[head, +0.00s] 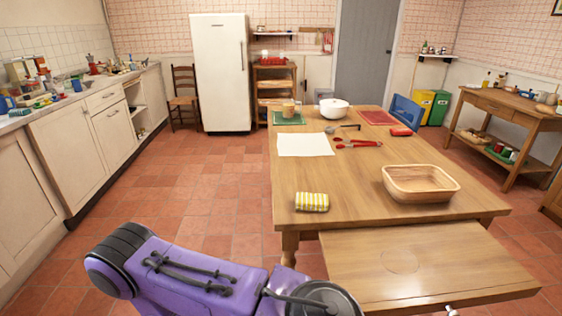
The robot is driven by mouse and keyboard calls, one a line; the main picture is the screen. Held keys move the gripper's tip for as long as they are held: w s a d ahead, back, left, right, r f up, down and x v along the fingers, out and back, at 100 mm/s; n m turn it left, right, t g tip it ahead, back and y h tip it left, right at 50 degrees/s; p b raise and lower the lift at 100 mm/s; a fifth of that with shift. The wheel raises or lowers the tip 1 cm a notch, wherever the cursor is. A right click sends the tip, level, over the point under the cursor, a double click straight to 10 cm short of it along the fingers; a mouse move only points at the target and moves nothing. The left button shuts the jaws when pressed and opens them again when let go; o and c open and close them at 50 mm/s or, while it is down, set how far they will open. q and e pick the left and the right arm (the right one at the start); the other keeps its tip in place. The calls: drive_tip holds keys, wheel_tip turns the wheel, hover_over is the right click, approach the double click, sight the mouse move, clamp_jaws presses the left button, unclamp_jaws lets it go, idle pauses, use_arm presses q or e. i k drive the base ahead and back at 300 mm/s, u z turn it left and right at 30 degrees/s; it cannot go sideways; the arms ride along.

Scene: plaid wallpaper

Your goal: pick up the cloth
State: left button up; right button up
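A yellow-and-white checked cloth (312,201), folded or rolled into a small bundle, lies near the front left corner of the wooden table (355,178). A flat white sheet (304,144) lies farther back; I cannot tell whether it is paper or fabric. Purple links of my own arm cross the bottom of the head view, in front of the table and below the cloth. Neither of my grippers shows in this view. Nothing touches the cloth except the tabletop.
A wooden bowl (420,183) stands right of the cloth. Red tongs (358,144), a white pot (334,108) and a red board (378,117) are farther back. A lower wooden leaf (425,262) juts out at the table's front. Tabletop between cloth and bowl is clear.

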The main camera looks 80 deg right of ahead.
sight(304, 201)
drive_tip(key=z, duration=1.7)
drive_tip(key=i, duration=0.1)
drive_tip(key=z, duration=1.55)
